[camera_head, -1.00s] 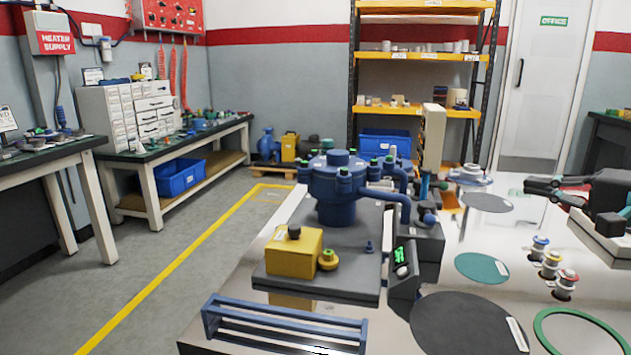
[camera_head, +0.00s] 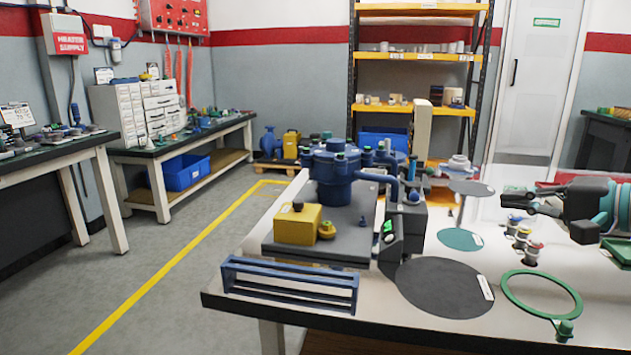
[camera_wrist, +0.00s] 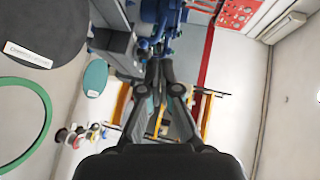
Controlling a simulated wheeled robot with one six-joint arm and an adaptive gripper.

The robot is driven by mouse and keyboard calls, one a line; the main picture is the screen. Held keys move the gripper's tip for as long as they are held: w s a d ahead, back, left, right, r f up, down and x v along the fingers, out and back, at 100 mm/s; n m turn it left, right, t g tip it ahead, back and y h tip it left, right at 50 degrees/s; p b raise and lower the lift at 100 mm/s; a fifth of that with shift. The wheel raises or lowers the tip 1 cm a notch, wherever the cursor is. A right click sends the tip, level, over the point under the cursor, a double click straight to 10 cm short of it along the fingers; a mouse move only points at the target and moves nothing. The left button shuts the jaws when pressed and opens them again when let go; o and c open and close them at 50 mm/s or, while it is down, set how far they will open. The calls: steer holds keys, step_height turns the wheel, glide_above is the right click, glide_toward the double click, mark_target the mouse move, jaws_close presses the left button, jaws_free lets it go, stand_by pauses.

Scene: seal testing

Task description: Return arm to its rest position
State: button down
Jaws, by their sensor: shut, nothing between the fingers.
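My gripper (camera_head: 520,199) is at the right of the head view, held in the air above the right part of the white table (camera_head: 480,345). Its dark fingers point left. In the wrist view my gripper (camera_wrist: 160,75) has its fingers together with nothing between them. My arm runs off the right edge of the head view. The fingers touch no object that I can see.
A blue pressure vessel (camera_head: 332,180) and a yellow box (camera_head: 297,224) stand on a grey base. Nearby are a blue rack (camera_head: 290,285), a black disc (camera_head: 443,288), a teal disc (camera_head: 460,239), a green ring (camera_head: 541,293) and small capped fittings (camera_head: 521,238).

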steer(key=s+a+f+n+g+h+b, duration=0.1)
steer(key=s+a+f+g+h, duration=0.15)
steer(key=a+f, duration=0.45)
steer(key=s+a+f+n+g+h+b, duration=0.1)
steer(key=s+a+f+n+g, duration=0.2)
steer(key=a+f, duration=0.45)
steer(key=s+a+f+n+h+b, duration=0.2)
steer(key=s+f+n+h, duration=0.3)
steer(key=s+f, duration=0.6)
steer(key=shift+s+a+f+g+h, duration=0.2)
steer(key=shift+s+f+g+h, duration=0.1)
steer(key=shift+f+g+h, duration=0.2)
steer(key=shift+a, duration=0.15)
